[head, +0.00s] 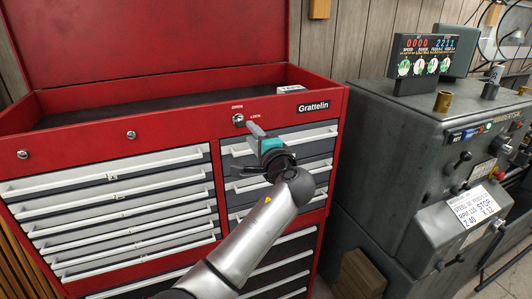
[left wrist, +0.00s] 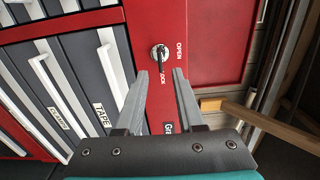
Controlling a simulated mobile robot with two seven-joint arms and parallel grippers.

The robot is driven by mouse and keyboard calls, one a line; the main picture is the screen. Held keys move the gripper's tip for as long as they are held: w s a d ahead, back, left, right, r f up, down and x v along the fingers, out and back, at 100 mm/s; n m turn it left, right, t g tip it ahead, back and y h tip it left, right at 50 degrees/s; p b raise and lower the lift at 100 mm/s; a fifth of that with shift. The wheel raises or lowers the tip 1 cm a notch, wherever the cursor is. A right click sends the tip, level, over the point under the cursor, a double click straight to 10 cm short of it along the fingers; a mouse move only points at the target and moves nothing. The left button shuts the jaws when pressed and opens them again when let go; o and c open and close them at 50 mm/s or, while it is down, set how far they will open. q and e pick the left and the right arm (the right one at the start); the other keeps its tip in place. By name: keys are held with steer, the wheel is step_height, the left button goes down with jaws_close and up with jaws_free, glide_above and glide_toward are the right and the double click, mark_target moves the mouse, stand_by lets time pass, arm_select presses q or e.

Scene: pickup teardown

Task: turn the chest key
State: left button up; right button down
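The red tool chest (head: 340,115) has its lid up. Its key (head: 238,118) sits in the lock on the front rim, beside the small OPEN and LOCK labels. In the left wrist view the silver key (left wrist: 159,53) stands in the red panel with the labels right beside it. My left gripper (head: 256,132) is in front of the chest, just right of and below the key. In the left wrist view its two grey fingers (left wrist: 160,74) are apart and empty, pointing at the key, with the key just beyond their tips. My right gripper is not in view.
Closed drawers with silver handles (head: 110,181) fill the chest front. Round locks (head: 131,135) sit on the rim further left. A small white box (head: 291,89) lies at the open top's right end. A grey lathe (head: 400,130) stands close on the right.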

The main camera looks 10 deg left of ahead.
arm_select(q)
steer(key=b+v, duration=0.1)
steer(key=v, duration=0.7)
steer(key=shift+s, duration=0.2)
steer(key=shift+d, duration=0.15)
step_height(320, 180, down, 28)
steer(key=m+g+h+b, duration=0.2)
steer(key=g+h+b, duration=0.1)
steer(key=h+b, duration=0.2)
steer(key=s+a+f+n+g+h+b, duration=0.15)
steer(key=s+f, duration=0.45)
steer(key=f, duration=0.6)
steer(key=s+f+g+h+b, duration=0.1)
steer(key=s+f+g+b, duration=0.3)
steer(key=f, duration=0.8)
steer(key=s+a+f+n+g+b, duration=0.1)
steer(key=s+a+f+n, duration=0.1)
steer(key=s+f, duration=0.7)
steer(key=s+a+f+n+g+h+b, duration=0.1)
steer(key=s+f+n, duration=0.3)
steer(key=s+f, duration=0.5)
steer(key=s+a+f+n+g+h+b, duration=0.1)
steer(key=s+a+f+n+g+b, duration=0.2)
steer(key=s+f, duration=0.6)
steer(key=s, duration=1.4)
steer(key=shift+s+a, duration=0.2)
steer(key=shift+a, duration=0.15)
steer(key=shift+n+g+h, duration=0.25)
